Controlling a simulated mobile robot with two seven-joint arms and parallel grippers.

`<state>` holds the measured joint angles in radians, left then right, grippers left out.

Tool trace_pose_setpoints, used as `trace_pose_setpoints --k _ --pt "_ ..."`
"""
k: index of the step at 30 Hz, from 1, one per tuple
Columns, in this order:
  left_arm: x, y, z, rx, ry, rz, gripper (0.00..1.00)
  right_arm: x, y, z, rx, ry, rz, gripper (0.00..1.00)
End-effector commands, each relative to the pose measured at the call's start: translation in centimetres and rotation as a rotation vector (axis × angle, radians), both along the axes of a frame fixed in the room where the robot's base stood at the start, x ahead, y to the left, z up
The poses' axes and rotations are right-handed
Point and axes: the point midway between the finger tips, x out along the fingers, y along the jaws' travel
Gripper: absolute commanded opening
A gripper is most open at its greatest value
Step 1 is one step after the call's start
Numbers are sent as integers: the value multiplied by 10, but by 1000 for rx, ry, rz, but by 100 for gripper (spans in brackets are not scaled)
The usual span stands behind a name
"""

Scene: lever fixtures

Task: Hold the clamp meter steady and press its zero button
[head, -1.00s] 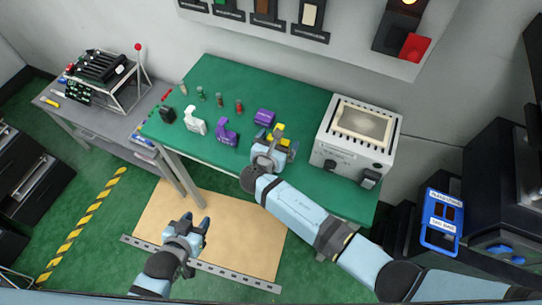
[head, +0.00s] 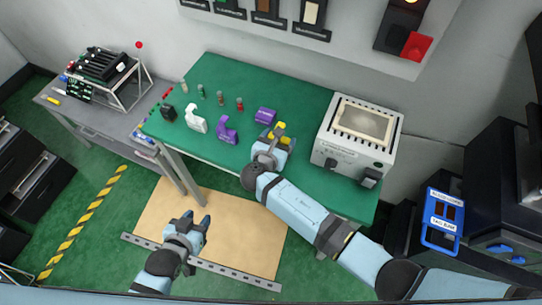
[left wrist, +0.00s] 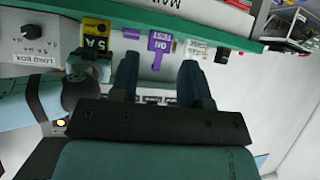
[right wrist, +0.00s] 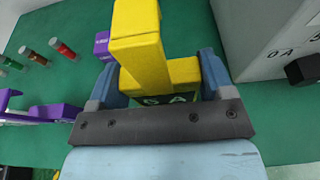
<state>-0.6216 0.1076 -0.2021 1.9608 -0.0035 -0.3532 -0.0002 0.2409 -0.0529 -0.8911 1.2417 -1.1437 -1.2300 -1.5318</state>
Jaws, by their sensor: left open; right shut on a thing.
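The yellow clamp meter (head: 279,129) stands on the green bench. My right gripper (head: 273,143) is shut on it. In the left wrist view, the meter (left wrist: 95,27) shows at upper left with a 5 A display. I cannot make out the zero button. My left gripper (head: 196,222) is open and empty, below and in front of the bench edge; its fingers (left wrist: 158,75) are apart.
A white load box (head: 352,140) stands right of the meter. Purple (head: 228,131) and white (head: 196,121) hook-shaped pieces, a purple block (head: 265,116) and several small cylinders stand to the left. A grey side table (head: 95,115) holds a rack. The bench's front edge lies beyond my left gripper.

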Motion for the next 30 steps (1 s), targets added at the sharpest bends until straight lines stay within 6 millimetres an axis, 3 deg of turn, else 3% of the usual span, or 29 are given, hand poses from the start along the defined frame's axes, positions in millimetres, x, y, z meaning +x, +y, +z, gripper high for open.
trace_pose_setpoints --k 6,12,30 --pt "0 0 0 0 0 0 43 0 0 0 0 0 0 46" --pt "0 0 0 0 0 0 0 0 0 0 -1 0 0 46" --pt "0 0 1 0 -2 0 0 0 0 0 -1 0 -1 46"
